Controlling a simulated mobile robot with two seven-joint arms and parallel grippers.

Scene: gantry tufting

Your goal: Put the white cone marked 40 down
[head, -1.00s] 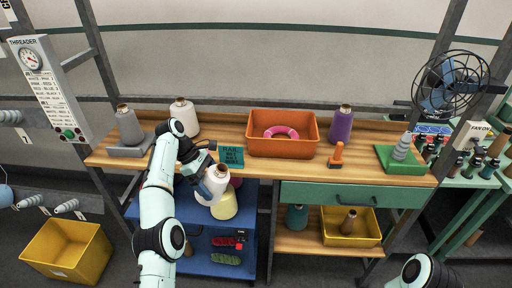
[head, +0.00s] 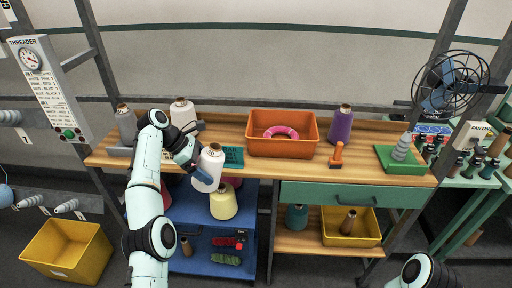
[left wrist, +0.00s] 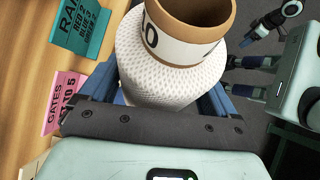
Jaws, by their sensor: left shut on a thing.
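My left gripper (head: 197,169) is shut on a white cone (head: 208,172) of yarn with a brown top. The cone hangs nearly upright in front of the bench's front edge, above the blue cart. In the left wrist view the held cone (left wrist: 170,65) fills the space between the fingers. A dark "0" shows on its pale band; the rest of the mark is cut off or turned away. A second white cone (head: 182,115) stands on the bench at the back left. My right gripper is not seen.
The wooden bench (head: 262,172) carries a grey cone (head: 127,125), a teal card (head: 231,156), an orange bin (head: 283,147) and a purple cone (head: 340,125). A yellow cone (head: 223,203) stands on the blue cart (head: 208,250) below.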

